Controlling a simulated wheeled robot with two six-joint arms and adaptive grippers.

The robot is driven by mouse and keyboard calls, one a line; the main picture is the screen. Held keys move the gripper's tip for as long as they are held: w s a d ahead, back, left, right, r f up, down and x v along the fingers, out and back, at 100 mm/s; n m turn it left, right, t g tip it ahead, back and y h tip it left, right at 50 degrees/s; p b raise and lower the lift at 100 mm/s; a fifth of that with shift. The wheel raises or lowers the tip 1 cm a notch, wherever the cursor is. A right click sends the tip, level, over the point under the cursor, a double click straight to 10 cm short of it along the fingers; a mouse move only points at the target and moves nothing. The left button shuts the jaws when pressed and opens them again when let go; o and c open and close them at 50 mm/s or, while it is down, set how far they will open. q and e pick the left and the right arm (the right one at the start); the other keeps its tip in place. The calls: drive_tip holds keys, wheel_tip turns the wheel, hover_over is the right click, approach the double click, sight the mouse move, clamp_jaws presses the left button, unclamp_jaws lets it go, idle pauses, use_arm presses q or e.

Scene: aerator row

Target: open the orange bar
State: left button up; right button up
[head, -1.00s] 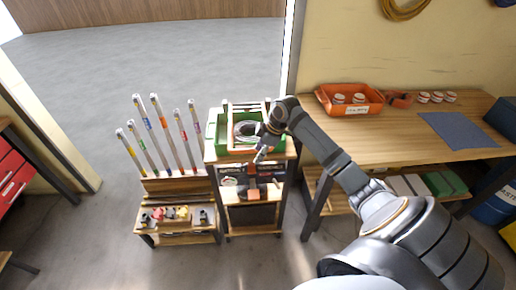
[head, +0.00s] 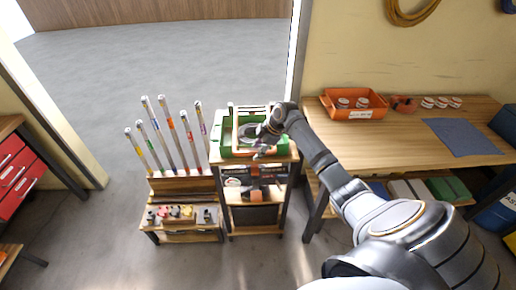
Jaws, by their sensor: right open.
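A small orange piece (head: 254,194) shows at the front of the narrow shelf unit, below the green crate. It looks like an orange end or bar on a dark holder, but it is too small to make out its fixing. My right gripper (head: 259,153) is open and empty. It points down at the front edge of the green crate (head: 226,150), above and apart from the orange piece. My wrist hides part of the crate's right side. My left gripper is not in view.
The shelf unit (head: 286,200) holds the crate with a coiled hose in it. Left of it, a wooden rack (head: 181,185) holds several upright coloured tubes. On the right, a workbench (head: 400,135) carries an orange bin (head: 372,112) and a blue mat (head: 460,138). Floor in front is clear.

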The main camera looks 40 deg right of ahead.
drive_tip(key=shift+f, duration=0.15)
clamp_jaws()
drive_tip(key=shift+w, duration=0.1)
idle(0.3)
